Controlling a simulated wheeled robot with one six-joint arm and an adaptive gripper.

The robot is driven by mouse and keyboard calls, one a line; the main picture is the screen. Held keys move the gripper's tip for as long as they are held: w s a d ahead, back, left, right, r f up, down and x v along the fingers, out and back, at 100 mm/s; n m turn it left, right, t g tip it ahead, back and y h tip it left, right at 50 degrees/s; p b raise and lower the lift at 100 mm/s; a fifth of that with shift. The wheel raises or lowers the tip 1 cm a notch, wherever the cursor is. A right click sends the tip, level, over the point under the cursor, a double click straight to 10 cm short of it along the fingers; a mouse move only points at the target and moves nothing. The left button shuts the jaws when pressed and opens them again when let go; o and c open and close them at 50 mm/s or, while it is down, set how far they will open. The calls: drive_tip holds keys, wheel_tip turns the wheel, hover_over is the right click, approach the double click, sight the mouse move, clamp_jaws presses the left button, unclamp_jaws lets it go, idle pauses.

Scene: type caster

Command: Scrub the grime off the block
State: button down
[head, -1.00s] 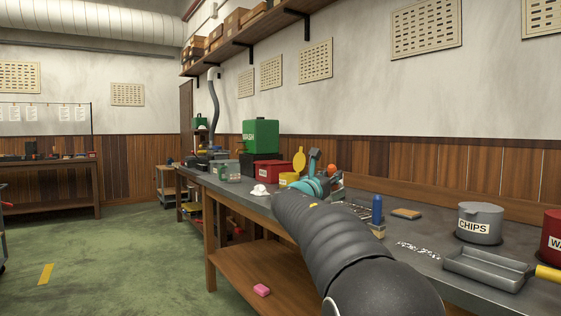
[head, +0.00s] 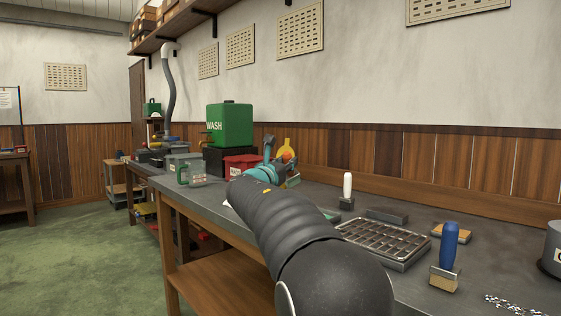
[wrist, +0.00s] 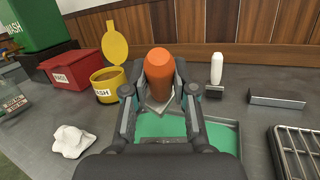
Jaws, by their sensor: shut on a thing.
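My gripper (wrist: 160,92) is shut on an orange-handled tool (wrist: 159,62), whose handle stands up between the fingers. Its lower end is mostly hidden; a grey flat part shows under it. The tool is over a grey tray with a green bottom (wrist: 222,135). In the head view my gripper (head: 276,165) is at the far part of the bench, with the orange handle (head: 287,155) just showing. A dark grey bar (head: 387,215) lies on the bench to the right; it also shows in the wrist view (wrist: 277,100). I cannot tell which thing is the grimy block.
A white-handled brush (head: 347,187), a wire rack (head: 383,240) and a blue-handled brush (head: 449,250) stand along the bench. Left of the tray are a yellow tin with raised lid (wrist: 110,85), a red box (wrist: 75,70), and a crumpled white cloth (wrist: 72,141).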

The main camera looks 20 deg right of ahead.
sight(291, 179)
drive_tip(key=shift+a+f, duration=0.2)
drive_tip(key=shift+f, duration=0.05)
drive_tip(key=shift+d+f+b, duration=0.15)
drive_tip(key=shift+f+b, duration=0.75)
drive_tip(key=shift+f, duration=0.5)
drive_tip(key=shift+d+f+b, duration=0.1)
drive_tip(key=shift+f+b, duration=0.75)
drive_tip(key=shift+f, duration=0.5)
drive_tip(key=shift+s+f, duration=0.1)
drive_tip(key=shift+f, duration=0.1)
drive_tip(key=w, duration=0.1)
drive_tip(key=w+a+p, duration=0.1)
drive_tip(key=w+p, duration=0.1)
drive_tip(key=shift+w+a, duration=0.25)
drive_tip(key=shift+w, duration=0.15)
